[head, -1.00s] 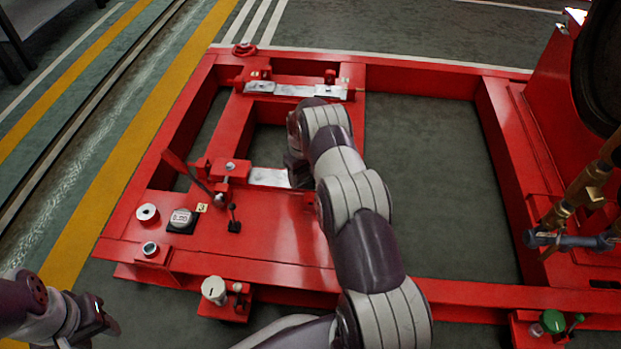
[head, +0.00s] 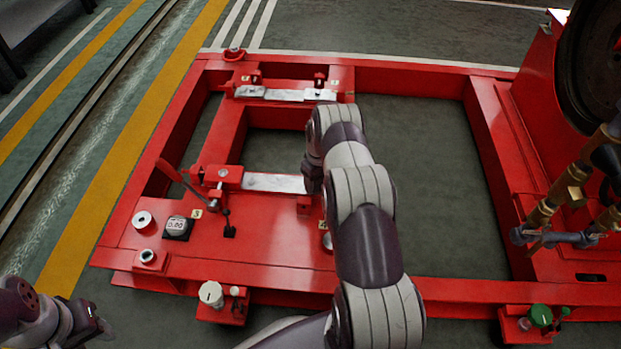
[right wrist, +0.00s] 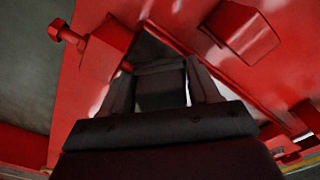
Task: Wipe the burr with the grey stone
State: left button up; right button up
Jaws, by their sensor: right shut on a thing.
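My right gripper (head: 313,176) is at the right end of the near bright metal plate (head: 272,182) on the red frame; my wrist hides its fingertips in the head view. In the right wrist view, my right gripper (right wrist: 160,72) is shut on a dark grey block, which looks like the grey stone (right wrist: 160,88). A pale metal surface shows beyond the block; I cannot tell whether they touch. I cannot make out the burr. My left gripper (head: 98,326) is at the lower left, away from the frame; its jaws are too small to judge.
The red frame (head: 430,290) has wide openings onto the floor. A second metal plate (head: 285,94) lies farther back. A lever (head: 180,182), a small gauge (head: 177,226) and a white knob (head: 211,293) stand at left. Brass pipe fittings (head: 560,200) are at right.

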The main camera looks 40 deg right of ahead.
jog(key=shift+s+d+f, duration=0.1)
jog(key=shift+s, duration=0.2)
jog(key=shift+r+p, duration=0.25)
jog(key=shift+p, duration=0.1)
jog(key=r+p, duration=0.1)
jog(key=r, duration=0.1)
jog(key=r+p, duration=0.1)
jog(key=r, duration=0.1)
jog(key=r+p, duration=0.1)
jog(key=p, duration=0.1)
jog(key=shift+d+r, duration=0.3)
jog(key=shift+r, duration=0.1)
jog(key=shift+a+f, duration=0.1)
jog(key=shift+f, duration=0.05)
notch_tip(320, 180, up, 3)
jog(key=shift+w+a+r+p, duration=0.1)
jog(key=shift+a+p, duration=0.05)
jog(key=shift+p, duration=1.05)
